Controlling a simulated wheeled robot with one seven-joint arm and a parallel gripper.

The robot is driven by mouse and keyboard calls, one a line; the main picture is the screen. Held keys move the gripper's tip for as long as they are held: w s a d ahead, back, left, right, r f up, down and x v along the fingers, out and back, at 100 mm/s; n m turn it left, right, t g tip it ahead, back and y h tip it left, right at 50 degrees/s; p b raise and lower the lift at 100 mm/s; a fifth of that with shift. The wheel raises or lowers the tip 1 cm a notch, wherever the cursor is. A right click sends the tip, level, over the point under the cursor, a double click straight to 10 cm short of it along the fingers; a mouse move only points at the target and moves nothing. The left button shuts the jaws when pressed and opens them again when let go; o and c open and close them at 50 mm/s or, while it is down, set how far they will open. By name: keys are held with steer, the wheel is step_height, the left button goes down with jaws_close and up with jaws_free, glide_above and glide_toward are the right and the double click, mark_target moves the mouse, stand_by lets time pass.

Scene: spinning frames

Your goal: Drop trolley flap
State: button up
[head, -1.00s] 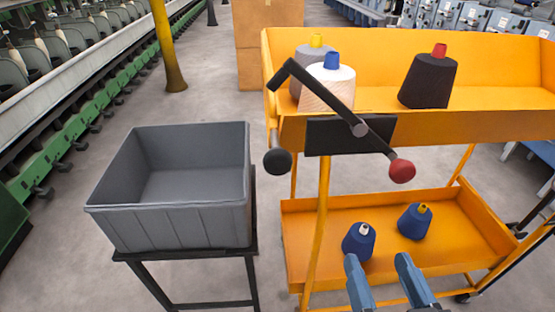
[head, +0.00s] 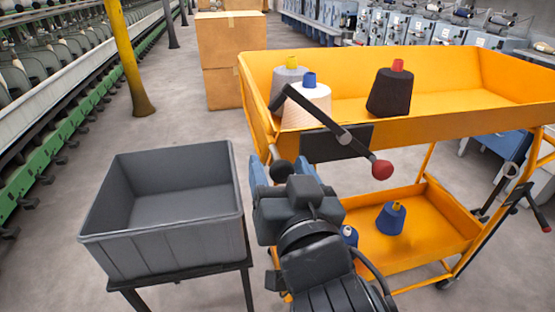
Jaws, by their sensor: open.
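The orange trolley (head: 440,119) stands at the right with an upper tray and a lower shelf. A dark lever (head: 320,118) with a red knob (head: 382,169) crosses a black plate (head: 352,141) on the tray's near end; the red knob points down to the right. A black ball knob (head: 283,171) hangs below the tray's near left corner. My gripper (head: 281,170) is open, its blue fingers on either side of the black knob in this view. Contact cannot be told. My wrist and arm hide part of the lower shelf and the trolley's near leg.
A grey bin (head: 163,252) stands on a dark stand at the left, close to my gripper. The upper tray holds a grey cone, a white cone (head: 308,100) and a black cone (head: 390,92). Blue cones (head: 391,218) are on the lower shelf. Cardboard boxes (head: 231,45) stand behind.

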steer(key=shift+x, duration=0.8)
steer(key=shift+c, duration=0.4)
jaws_close()
